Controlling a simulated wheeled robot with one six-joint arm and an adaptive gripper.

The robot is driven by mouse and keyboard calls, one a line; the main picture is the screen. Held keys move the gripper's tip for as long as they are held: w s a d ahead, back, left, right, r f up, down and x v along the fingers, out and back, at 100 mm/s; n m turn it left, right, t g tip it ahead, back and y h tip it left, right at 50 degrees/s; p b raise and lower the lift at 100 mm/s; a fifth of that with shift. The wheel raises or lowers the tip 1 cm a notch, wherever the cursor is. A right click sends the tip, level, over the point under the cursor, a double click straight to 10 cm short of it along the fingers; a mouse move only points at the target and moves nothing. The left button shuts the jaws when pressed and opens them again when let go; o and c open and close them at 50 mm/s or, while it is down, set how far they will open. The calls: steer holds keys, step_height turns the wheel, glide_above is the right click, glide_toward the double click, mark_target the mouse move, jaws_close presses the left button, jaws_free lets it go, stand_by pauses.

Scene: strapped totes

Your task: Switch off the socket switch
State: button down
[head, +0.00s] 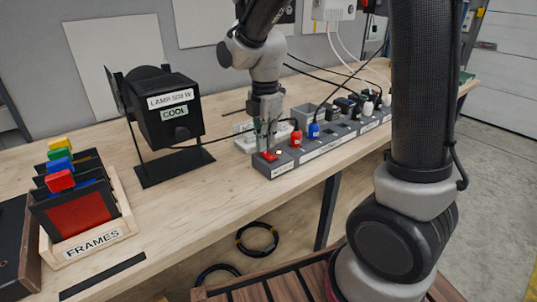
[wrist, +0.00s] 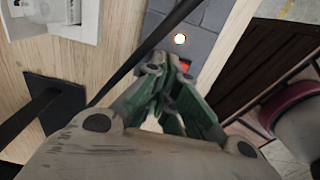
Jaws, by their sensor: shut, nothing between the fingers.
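The grey power strip (head: 323,151) lies along the front part of the bench, with a red plug (head: 296,138), a blue plug (head: 314,130) and more plugs further right. Its red switch (head: 270,156) is at the left end. In the wrist view the red switch (wrist: 186,66) shows in part beyond my fingertips, and a lit round lamp (wrist: 180,39) glows beside it. My gripper (head: 266,147) points down, shut and empty, right over the switch; it also shows in the wrist view (wrist: 168,66). The fingers hide part of the switch, and I cannot tell whether they touch it.
A black lamp (head: 190,128) labelled COOL stands left of my gripper. A wooden FRAMES box (head: 98,238) is at the front left. A dark cable (wrist: 150,50) crosses close to my fingers. Bare bench (head: 200,205) lies in front of the lamp.

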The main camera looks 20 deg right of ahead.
mark_target(273, 157)
steer(key=shift+f, duration=0.8)
steer(key=shift+r, duration=3.55)
steer(key=shift+m, duration=1.2)
steer(key=s+m, duration=0.1)
steer(key=m, duration=0.2)
steer(key=s+d+f+m, duration=0.1)
steer(key=shift+s+d+m, duration=0.1)
steer(key=shift+s+m, duration=0.25)
steer(key=shift+m, duration=0.05)
steer(key=s+d+r+m+t, duration=0.2)
steer(key=s+d+r+m, duration=0.2)
steer(key=s+d+m, duration=0.3)
steer(key=s+d+r+m+t, duration=0.2)
steer(key=s+d+r+m, duration=0.2)
steer(key=s, duration=0.5)
steer(key=d+m, duration=0.2)
steer(key=m, duration=0.1)
steer(key=shift+s+d, duration=0.15)
steer(key=shift+d, duration=0.2)
